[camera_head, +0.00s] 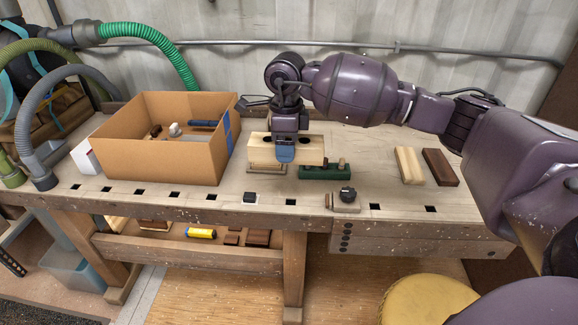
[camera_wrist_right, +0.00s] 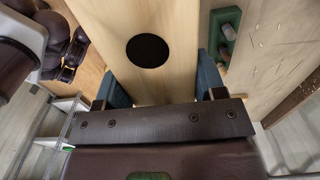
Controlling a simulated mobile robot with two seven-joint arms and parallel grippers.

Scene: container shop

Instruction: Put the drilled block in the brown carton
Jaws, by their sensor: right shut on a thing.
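The drilled block (camera_head: 313,150) is a pale wooden block with dark round holes, just right of the carton in the head view. My right gripper (camera_head: 284,150) is shut on it from above, with a blue finger against its front face. In the right wrist view the block (camera_wrist_right: 168,84) sits between the two blue fingers of the gripper (camera_wrist_right: 160,88), and one dark hole shows. The brown carton (camera_head: 175,162) stands open-topped on the bench at the left, with several small items inside. My left gripper is not in view.
A pale wood piece (camera_head: 267,168) shows under the block. A green holder with pegs (camera_head: 325,173) stands close to its right. A pale strip (camera_head: 409,165) and a dark brown strip (camera_head: 440,167) lie farther right. A green hose (camera_head: 165,45) arches behind the carton.

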